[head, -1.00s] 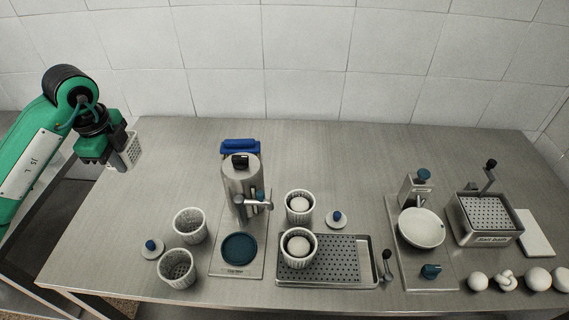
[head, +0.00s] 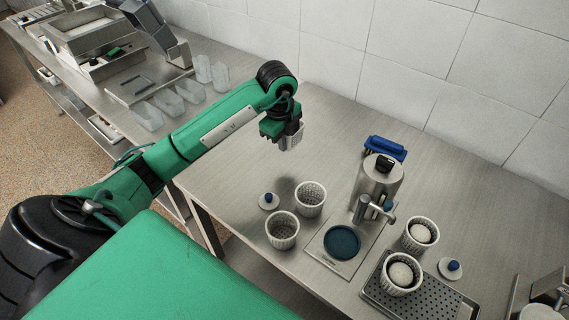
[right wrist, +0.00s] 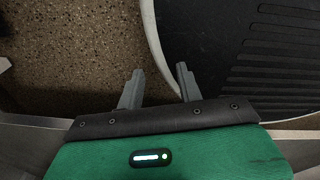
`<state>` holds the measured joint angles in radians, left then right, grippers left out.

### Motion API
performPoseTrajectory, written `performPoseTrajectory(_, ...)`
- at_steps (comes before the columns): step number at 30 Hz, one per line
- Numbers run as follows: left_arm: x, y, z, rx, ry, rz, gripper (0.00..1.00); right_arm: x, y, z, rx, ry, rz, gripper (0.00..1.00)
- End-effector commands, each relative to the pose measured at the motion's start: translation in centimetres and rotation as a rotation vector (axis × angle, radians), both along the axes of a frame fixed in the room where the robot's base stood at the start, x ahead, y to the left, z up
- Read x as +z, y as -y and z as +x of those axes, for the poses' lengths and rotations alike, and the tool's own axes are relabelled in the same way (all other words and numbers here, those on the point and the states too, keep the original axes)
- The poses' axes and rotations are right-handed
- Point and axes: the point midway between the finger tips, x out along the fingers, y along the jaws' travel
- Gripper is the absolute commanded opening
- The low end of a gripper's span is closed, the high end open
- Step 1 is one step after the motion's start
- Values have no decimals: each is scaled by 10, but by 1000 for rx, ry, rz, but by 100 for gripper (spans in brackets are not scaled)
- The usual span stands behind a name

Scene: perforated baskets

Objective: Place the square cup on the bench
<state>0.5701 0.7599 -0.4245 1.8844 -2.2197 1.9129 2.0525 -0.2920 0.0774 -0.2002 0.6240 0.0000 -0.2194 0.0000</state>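The bench is a brushed metal table. My right gripper (right wrist: 158,84) shows in the right wrist view, with its two grey fingers apart and nothing between them. It is over the speckled floor, beside a dark ribbed surface.
Two empty ribbed round cups (head: 296,215) and a blue-knobbed lid (head: 268,201) stand at the bench front. A metal press (head: 378,185), a perforated tray (head: 420,297) and two cups with white balls (head: 411,255) stand right. The bench behind the empty cups is clear.

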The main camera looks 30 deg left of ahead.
Motion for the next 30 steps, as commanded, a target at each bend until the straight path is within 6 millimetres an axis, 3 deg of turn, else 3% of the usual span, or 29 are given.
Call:
performPoseTrajectory(3,-28,0,-1,0,-5,0,0,7,-1,-3,0,-3,0,36)
performPoseTrajectory(6,-42,1,-1,0,-1,-1,0,8,0,-7,0,-8,0,36)
performPoseTrajectory(13,-60,0,0,-1,-1,-1,0,10,0,-12,0,-15,-1,36)
performPoseTrajectory(19,-89,0,-1,0,-2,0,0,15,2,-12,0,-15,-2,36)
performPoseTrajectory(30,-97,0,0,-1,1,0,0,13,5,-10,1,-13,-5,36)
